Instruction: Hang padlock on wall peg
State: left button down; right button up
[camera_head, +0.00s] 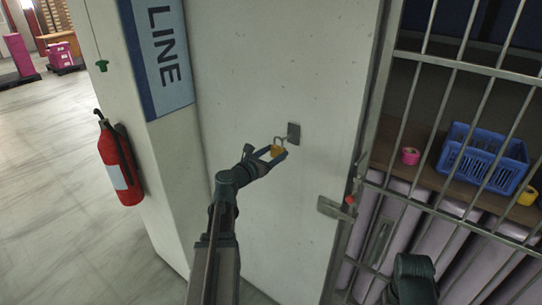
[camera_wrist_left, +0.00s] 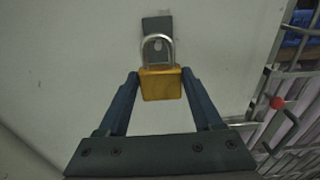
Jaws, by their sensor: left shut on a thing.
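The padlock (camera_head: 277,151) has a yellow-gold body and a silver shackle. In the left wrist view the padlock (camera_wrist_left: 161,84) is upright with its shackle up, held between the fingertips. My left gripper (camera_head: 276,157) is shut on its body, close to the wall. The wall peg's grey plate (camera_head: 293,133) is fixed to the pale wall, just beyond the padlock. In the left wrist view the plate (camera_wrist_left: 157,24) is behind and above the shackle, which overlaps its lower part. Whether the shackle is around the peg or in front of it, I cannot tell.
A barred gate (camera_head: 420,120) with a latch (camera_head: 337,209) stands right of the wall. Behind it a shelf holds a blue basket (camera_head: 484,158) and tape rolls (camera_head: 410,156). A red fire extinguisher (camera_head: 119,163) hangs at left. The wall around the plate is clear.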

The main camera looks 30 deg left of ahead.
pick_arm(q)
jog(key=shift+w+d+f, duration=0.1)
jog(key=shift+w+d, duration=0.05)
jog(key=shift+w, duration=2.3)
jog(key=shift+w+d+f+b, duration=0.1)
jog(key=shift+w+f+b, duration=0.45)
jog(key=shift+w, duration=0.1)
grip_release()
jog(key=s+a, duration=0.1)
jog(key=s, duration=1.2)
jog(key=shift+s+r+p, duration=0.3)
jog(key=shift+s+r, duration=0.05)
jog(key=shift+r, duration=0.05)
